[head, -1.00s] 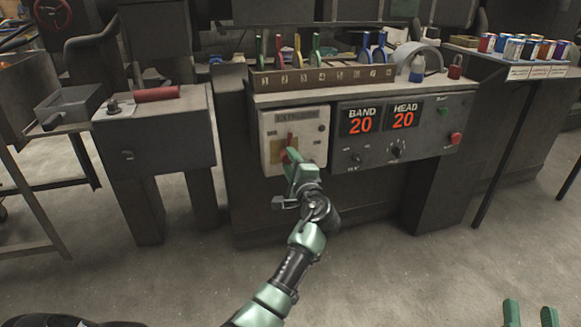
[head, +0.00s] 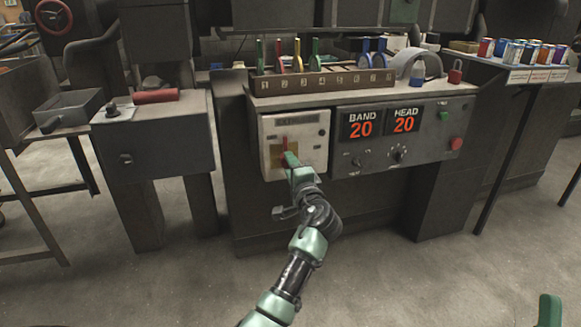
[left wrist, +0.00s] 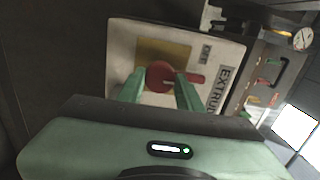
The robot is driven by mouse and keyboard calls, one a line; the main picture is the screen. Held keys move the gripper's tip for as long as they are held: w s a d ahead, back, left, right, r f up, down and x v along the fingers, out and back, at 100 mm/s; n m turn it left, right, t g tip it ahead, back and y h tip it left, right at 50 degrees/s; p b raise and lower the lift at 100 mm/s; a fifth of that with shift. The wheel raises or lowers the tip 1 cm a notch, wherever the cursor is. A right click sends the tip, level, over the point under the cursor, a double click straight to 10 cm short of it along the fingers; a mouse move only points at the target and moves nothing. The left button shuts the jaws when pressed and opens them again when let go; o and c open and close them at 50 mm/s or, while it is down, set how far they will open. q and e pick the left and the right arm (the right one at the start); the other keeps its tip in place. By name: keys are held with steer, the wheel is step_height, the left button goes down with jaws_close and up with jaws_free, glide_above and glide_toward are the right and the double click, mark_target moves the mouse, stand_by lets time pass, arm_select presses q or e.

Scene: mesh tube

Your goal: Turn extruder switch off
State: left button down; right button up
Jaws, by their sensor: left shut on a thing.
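The extruder switch box (head: 310,148) is a beige panel on the front of the dark machine. It also shows in the left wrist view (left wrist: 122,45), with part of its "EXTRUDER" label readable. A red switch handle (left wrist: 160,76) sits over a yellowish plate, with its narrow end pointing right in that view, below a small label that seems to read OFF. My left gripper (head: 291,160) is at the panel, its two green fingers on either side of the red handle and shut on it. My right gripper (head: 549,310) shows only as a green finger at the bottom right.
Right of the switch box are the BAND and HEAD displays (head: 383,122) with knobs below and green and red buttons beside them. A rack (head: 320,82) of coloured tools stands above. A grey cabinet (head: 160,150) stands left. The floor in front is clear.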

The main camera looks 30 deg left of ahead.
arm_select(q)
steer(key=c, duration=0.9)
jaws_free()
steer(key=shift+c, duration=0.2)
steer(key=p+v, duration=0.1)
steer(key=v, duration=0.7)
steer(key=shift+p, duration=0.4)
arm_select(e)
steer(key=w+f+g+h, duration=0.1)
steer(key=w+f+g, duration=0.3)
steer(key=f, duration=0.3)
steer(key=shift+g+h, duration=0.3)
arm_select(q)
steer(key=shift+f, duration=0.15)
